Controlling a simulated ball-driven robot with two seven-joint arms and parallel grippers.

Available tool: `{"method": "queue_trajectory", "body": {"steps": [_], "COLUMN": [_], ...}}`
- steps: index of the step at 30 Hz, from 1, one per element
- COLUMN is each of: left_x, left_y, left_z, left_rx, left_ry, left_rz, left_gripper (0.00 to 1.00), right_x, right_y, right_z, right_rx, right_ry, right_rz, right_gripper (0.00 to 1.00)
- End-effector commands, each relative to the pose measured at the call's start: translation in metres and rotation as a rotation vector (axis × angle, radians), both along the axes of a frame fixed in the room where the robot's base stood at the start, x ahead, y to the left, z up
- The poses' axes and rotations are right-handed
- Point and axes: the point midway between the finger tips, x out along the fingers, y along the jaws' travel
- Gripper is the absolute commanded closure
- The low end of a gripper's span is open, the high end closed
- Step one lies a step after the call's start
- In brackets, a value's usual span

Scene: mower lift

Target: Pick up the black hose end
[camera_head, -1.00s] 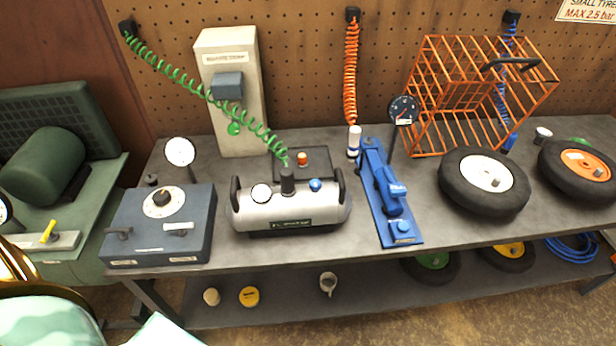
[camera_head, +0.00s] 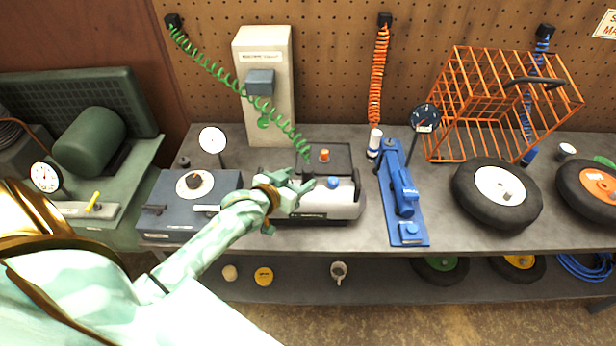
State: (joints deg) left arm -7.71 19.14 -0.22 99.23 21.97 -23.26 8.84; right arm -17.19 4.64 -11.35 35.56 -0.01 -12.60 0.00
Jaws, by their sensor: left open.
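The black hose end (camera_head: 306,177) is at the lower end of the green coiled hose (camera_head: 236,84), over the silver air tank (camera_head: 343,204). It appears to sit upright on top of the tank, as in the earlier frame. My left gripper (camera_head: 299,185) is open, with its pale green fingers just left of the hose end. I cannot tell whether they touch it or reach around it. The gripper and wrist hide the left part of the tank. My right gripper is not in view.
A dark blue box with a dial (camera_head: 180,214) stands left of the tank, partly behind my left arm. A blue jack-like tool (camera_head: 404,195) lies right of it. An orange wire cage (camera_head: 488,110) and wheels (camera_head: 497,195) stand further right on the grey bench (camera_head: 350,236).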

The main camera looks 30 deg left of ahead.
Motion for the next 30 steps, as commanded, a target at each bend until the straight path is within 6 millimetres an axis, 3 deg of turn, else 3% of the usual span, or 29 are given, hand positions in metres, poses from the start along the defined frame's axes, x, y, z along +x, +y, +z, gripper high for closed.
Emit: {"method": "queue_trajectory", "body": {"steps": [15,23,28,30], "left_x": [0.059,0.062,0.062,0.062], "left_y": [0.005,0.005,0.005,0.005], "left_z": [-0.022,-0.022,-0.022,-0.022], "left_rx": [-0.001,0.0,0.001,0.001], "left_ry": [0.0,0.001,0.001,0.001], "left_rz": [0.0,-0.001,-0.001,-0.001], "left_gripper": [0.44,0.44,0.91,0.96], "right_x": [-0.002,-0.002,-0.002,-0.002], "right_y": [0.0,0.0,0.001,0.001], "right_z": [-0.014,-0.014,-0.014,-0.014], "right_rx": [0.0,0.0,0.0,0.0], "right_ry": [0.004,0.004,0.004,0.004], "right_rz": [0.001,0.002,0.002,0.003], "right_gripper": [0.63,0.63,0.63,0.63]}}
